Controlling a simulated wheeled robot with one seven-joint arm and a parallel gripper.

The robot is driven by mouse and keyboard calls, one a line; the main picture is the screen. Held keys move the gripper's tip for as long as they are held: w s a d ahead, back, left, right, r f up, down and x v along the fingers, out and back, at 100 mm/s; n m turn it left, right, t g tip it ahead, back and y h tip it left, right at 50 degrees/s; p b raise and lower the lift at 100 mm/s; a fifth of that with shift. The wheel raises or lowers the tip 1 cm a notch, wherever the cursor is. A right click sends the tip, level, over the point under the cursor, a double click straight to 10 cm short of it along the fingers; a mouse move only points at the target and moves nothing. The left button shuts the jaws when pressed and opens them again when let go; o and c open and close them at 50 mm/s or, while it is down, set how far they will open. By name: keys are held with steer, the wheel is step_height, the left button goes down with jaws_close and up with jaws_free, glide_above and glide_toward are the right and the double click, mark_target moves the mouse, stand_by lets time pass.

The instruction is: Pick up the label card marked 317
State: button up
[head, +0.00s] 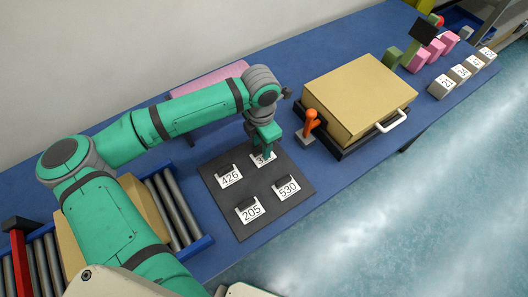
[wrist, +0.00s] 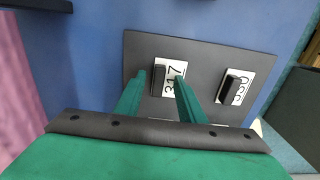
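The label card marked 317 (wrist: 172,75) lies on the dark mat (wrist: 205,48), with a black grip block standing on it. In the head view the 317 card (head: 257,160) is at the mat's back corner, partly hidden by my gripper (head: 267,150). In the wrist view my gripper (wrist: 161,80) is open. Its two green fingers are on either side of the card's black block, with a gap showing. I cannot tell how far above the mat the fingertips are.
Cards 426 (head: 230,177), 205 (head: 250,211) and 530 (head: 287,188) share the mat (head: 218,203). An orange lever (head: 311,120) and a tan box (head: 360,92) stand to the right. A roller conveyor (head: 172,210) is at left, a pink block (head: 205,78) behind.

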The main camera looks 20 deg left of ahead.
steer(key=shift+a, duration=0.2)
jaws_close()
steer(key=shift+s+a, duration=0.15)
